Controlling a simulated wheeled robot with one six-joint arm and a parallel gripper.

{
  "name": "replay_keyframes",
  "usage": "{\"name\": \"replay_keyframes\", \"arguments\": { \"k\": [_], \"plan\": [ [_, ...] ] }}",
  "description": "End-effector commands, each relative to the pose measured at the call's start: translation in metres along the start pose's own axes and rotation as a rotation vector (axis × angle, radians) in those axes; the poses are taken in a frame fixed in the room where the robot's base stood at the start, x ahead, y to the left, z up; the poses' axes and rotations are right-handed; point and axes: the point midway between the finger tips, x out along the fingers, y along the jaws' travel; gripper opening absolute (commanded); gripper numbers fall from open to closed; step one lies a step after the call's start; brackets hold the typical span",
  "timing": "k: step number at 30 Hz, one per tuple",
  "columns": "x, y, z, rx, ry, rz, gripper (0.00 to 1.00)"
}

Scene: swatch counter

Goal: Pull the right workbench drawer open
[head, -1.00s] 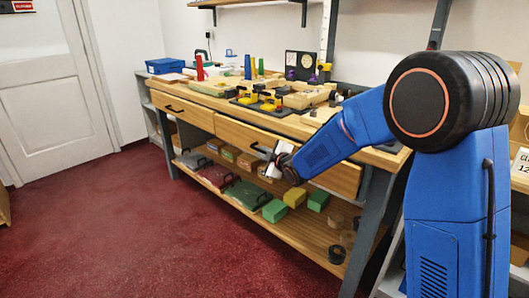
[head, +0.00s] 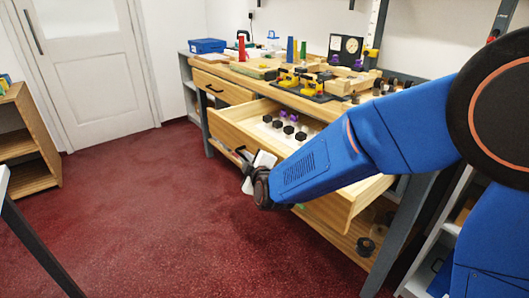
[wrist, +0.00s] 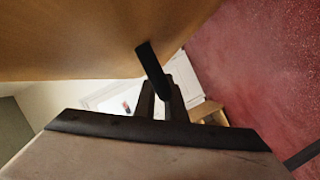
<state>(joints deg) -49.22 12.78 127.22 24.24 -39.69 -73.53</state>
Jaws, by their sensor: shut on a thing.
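The right workbench drawer (head: 240,133) stands well out from the bench in the head view, with small dark and purple pieces inside. Its black bar handle (head: 240,152) is on the front face, and it also shows in the wrist view (wrist: 151,68). My gripper (head: 248,162) is at the drawer front, shut on the handle. In the wrist view my gripper's fingers (wrist: 160,98) meet the handle's end beside the wooden drawer front. My blue arm hides the right part of the drawer front.
The left drawer (head: 222,87) is closed. Tools and blocks crowd the workbench top (head: 262,82). A small wooden shelf (head: 28,140) stands at the far left. The red floor (head: 140,210) in front of the bench is clear.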

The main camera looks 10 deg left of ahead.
Motion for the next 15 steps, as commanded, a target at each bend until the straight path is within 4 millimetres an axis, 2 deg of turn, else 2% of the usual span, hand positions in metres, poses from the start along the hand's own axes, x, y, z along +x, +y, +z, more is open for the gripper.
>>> {"name": "replay_keyframes", "arguments": {
  "k": [1, 6, 15],
  "plan": [
    [-0.004, -0.009, -0.010, -0.001, 0.003, -0.004, 0.00],
    [-0.014, -0.026, -0.033, -0.001, 0.002, -0.004, 0.00],
    [-0.022, -0.041, -0.054, 0.000, -0.001, -0.002, 0.00]
  ]
}}
